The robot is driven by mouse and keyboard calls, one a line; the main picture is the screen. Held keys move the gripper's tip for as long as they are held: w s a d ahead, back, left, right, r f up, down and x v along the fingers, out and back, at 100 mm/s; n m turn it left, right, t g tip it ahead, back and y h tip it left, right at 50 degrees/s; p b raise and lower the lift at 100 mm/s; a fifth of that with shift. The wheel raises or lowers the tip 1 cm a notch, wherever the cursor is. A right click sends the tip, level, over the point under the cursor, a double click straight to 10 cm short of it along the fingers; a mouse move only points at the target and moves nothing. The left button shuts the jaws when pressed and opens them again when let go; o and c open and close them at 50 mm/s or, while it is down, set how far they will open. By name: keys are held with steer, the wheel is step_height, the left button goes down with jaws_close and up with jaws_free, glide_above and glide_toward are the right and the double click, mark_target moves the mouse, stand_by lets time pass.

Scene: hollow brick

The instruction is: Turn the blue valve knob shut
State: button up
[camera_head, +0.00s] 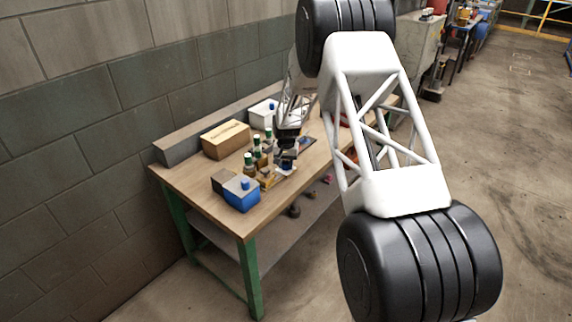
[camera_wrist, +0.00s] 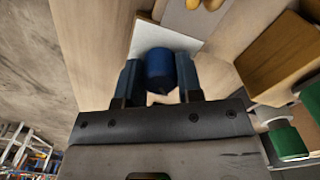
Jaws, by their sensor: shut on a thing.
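In the wrist view the blue valve knob (camera_wrist: 159,68) is a dark blue cylinder in front of a white panel (camera_wrist: 148,36). My gripper (camera_wrist: 160,82) has one finger on each side of the knob and is shut on it. In the head view my gripper (camera_head: 287,158) is low over the workbench, behind my arm's links, close to the row of bottles. The held knob is too small and too covered to make out there.
Bottles with green caps (camera_head: 257,157) stand just left of my gripper on the wooden bench (camera_head: 212,193). A blue box (camera_head: 241,194), a cardboard-coloured box (camera_head: 226,140) and a white box (camera_head: 262,116) also stand there. A brick wall (camera_head: 85,120) runs behind.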

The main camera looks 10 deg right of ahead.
mark_target(286, 162)
steer(key=n, duration=0.4)
steer(key=shift+n, duration=0.3)
steer(key=n, duration=0.5)
stand_by(0.3)
steer(key=o, duration=0.9)
steer(key=shift+r, duration=0.1)
steer(key=shift+r, duration=3.85)
